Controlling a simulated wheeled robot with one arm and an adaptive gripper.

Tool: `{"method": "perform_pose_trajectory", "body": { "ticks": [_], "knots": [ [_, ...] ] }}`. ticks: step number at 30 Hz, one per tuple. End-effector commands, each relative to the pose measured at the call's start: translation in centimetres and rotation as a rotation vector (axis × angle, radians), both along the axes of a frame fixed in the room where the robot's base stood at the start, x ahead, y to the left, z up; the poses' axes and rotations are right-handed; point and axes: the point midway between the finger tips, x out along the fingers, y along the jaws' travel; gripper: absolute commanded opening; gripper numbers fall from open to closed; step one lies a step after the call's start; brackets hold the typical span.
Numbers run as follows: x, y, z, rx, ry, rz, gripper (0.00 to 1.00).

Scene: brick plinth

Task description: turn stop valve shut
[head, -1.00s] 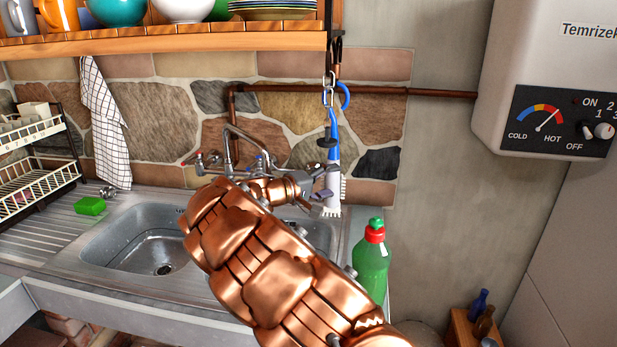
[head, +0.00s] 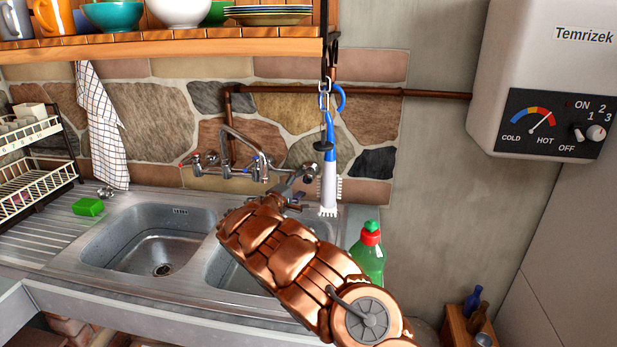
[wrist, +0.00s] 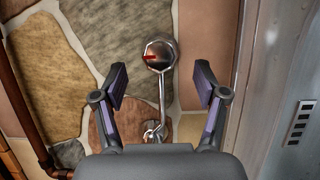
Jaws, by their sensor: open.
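A chrome wall-mounted tap assembly (head: 228,165) sits above the sink in the head view, with a small red tip at its left end. In the wrist view a round chrome fitting with a red mark (wrist: 160,54) lies ahead, on a thin chrome stem. I cannot tell for certain which part is the stop valve. My gripper (head: 300,186) is to the right of the tap assembly in the head view. In the wrist view its two fingers (wrist: 160,75) are spread wide, with the red-marked fitting centred beyond them and nothing held.
A green bottle (head: 369,258) stands beside my arm. The double sink (head: 115,262) lies below, and a shelf of crockery (head: 170,47) is above. A copper pipe (head: 300,88) runs along the wall.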

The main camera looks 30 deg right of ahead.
Motion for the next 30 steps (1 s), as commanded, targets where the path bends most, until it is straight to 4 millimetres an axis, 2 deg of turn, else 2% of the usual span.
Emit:
{"method": "perform_pose_trajectory", "body": {
  "ticks": [6, 12, 26, 30],
  "knots": [
    [1.1, -2.5, 0.0, 0.002, 0.003, -0.003, 0.72],
    [1.9, -3.9, 0.2, 0.001, 0.0, -0.002, 0.72],
    [2.2, -4.6, 0.1, -0.001, 0.0, -0.002, 0.72],
    [2.2, -4.6, 0.1, -0.001, 0.0, -0.002, 0.6]
  ]
}}
